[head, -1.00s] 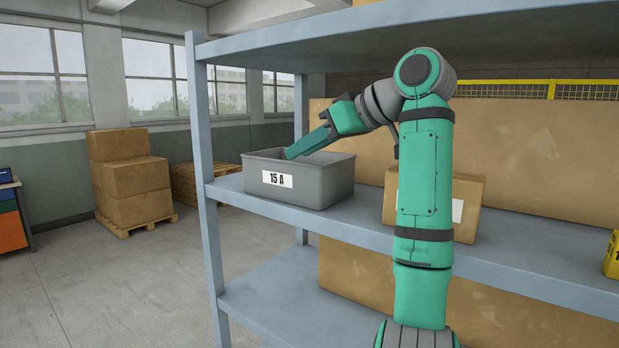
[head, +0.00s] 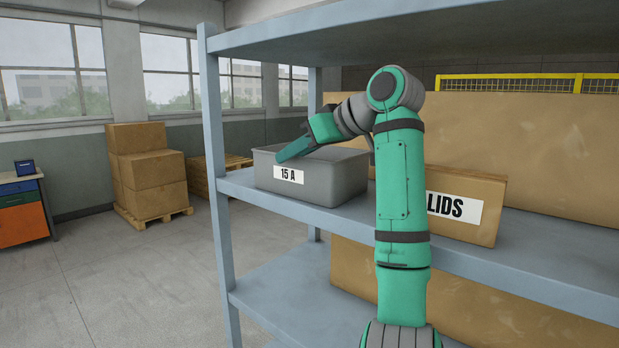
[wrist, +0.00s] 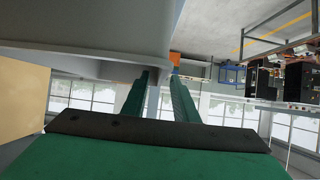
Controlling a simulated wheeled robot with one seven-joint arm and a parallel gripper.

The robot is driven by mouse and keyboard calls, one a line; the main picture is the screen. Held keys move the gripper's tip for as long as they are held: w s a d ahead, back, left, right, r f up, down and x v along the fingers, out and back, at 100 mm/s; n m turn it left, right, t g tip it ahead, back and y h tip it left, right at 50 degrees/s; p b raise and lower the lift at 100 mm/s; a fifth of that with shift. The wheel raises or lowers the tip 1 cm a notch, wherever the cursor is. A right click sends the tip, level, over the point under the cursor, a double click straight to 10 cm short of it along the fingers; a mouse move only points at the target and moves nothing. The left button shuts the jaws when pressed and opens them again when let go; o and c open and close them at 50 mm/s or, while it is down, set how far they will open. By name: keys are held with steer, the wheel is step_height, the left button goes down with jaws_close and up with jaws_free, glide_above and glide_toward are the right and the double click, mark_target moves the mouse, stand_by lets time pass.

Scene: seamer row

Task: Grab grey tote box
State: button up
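The grey tote box (head: 325,182), labelled 15 A, stands upright on the middle shelf (head: 480,250) at its left end. In the head view my gripper (head: 281,158) reaches over the tote from the back right, with its tip at the rim near the left corner. In the wrist view my gripper (wrist: 161,80) is open, its two green fingers apart with a grey-blue post showing between them. A broad grey surface, probably the tote, fills the top left of the wrist view. I cannot tell whether a finger touches the rim.
A cardboard box labelled LIDS (head: 485,222) stands on the same shelf, right of the tote and partly behind my arm. The shelf's left post (head: 217,170) is close to the tote. Stacked cartons (head: 148,175) stand on a pallet at the left. The floor between is clear.

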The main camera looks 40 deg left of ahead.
steer(key=shift+x, duration=1.2)
steer(key=shift+a, duration=0.25)
steer(key=shift+d, duration=0.15)
steer(key=c, duration=0.6)
steer(key=shift+w+d, duration=0.1)
steer(key=shift+d, duration=0.1)
jaws_close()
steer(key=shift+a, duration=0.15)
